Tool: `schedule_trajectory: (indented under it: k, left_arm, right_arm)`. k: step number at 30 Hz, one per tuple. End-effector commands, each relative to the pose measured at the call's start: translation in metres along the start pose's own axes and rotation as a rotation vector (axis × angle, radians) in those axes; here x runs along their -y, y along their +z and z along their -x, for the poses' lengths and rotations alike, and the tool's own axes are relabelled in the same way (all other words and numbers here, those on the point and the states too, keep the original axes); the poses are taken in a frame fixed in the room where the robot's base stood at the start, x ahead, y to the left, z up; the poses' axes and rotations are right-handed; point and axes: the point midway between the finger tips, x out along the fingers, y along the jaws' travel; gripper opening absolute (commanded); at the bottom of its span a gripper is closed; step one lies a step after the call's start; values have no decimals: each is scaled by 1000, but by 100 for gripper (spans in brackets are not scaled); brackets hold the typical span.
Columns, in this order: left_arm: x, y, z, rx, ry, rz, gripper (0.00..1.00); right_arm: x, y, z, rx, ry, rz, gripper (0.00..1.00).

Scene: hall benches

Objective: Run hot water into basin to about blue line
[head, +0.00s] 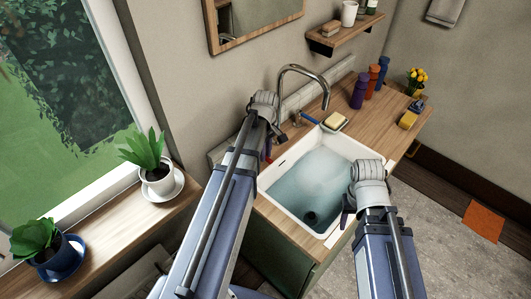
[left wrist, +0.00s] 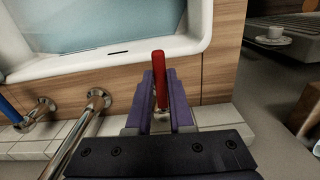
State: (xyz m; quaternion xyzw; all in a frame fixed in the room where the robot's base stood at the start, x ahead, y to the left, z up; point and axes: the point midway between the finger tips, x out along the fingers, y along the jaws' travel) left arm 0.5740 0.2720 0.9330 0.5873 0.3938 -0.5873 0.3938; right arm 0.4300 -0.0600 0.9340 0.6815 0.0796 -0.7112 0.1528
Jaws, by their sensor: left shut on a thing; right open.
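The white basin (head: 276,180) is set in the wooden counter and holds pale blue-green water (head: 305,185), with a dark drain under it. I cannot make out a blue line on its wall. The chrome tap (head: 303,70) arches over the basin's back edge; no clear stream shows. My left gripper (left wrist: 160,95) is shut on the red tap handle (left wrist: 159,72), which stands up between its purple fingers. The blue tap handle (head: 310,119) is on the tap's other side and also shows in the left wrist view (left wrist: 10,112). My right gripper (head: 347,210) is open at the basin's near right rim.
A yellow sponge (head: 335,121) sits at the basin's back corner. Purple (head: 360,90), orange and blue bottles stand further along the counter. Potted plants (head: 156,174) line the windowsill at left. An orange mat (head: 483,221) lies on the floor.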

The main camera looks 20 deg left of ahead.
Motion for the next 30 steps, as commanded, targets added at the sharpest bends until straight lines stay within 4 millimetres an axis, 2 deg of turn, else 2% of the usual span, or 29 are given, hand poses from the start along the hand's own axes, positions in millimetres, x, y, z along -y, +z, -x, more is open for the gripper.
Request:
schedule_trajectory:
  k: [23,30]
  left_arm:
    - [0,0,0,0,0,3,0]
    - [-5,0,0,0,0,71,0]
  right_arm:
    - [0,0,0,0,0,0,50]
    - [0,0,0,0,0,0,50]
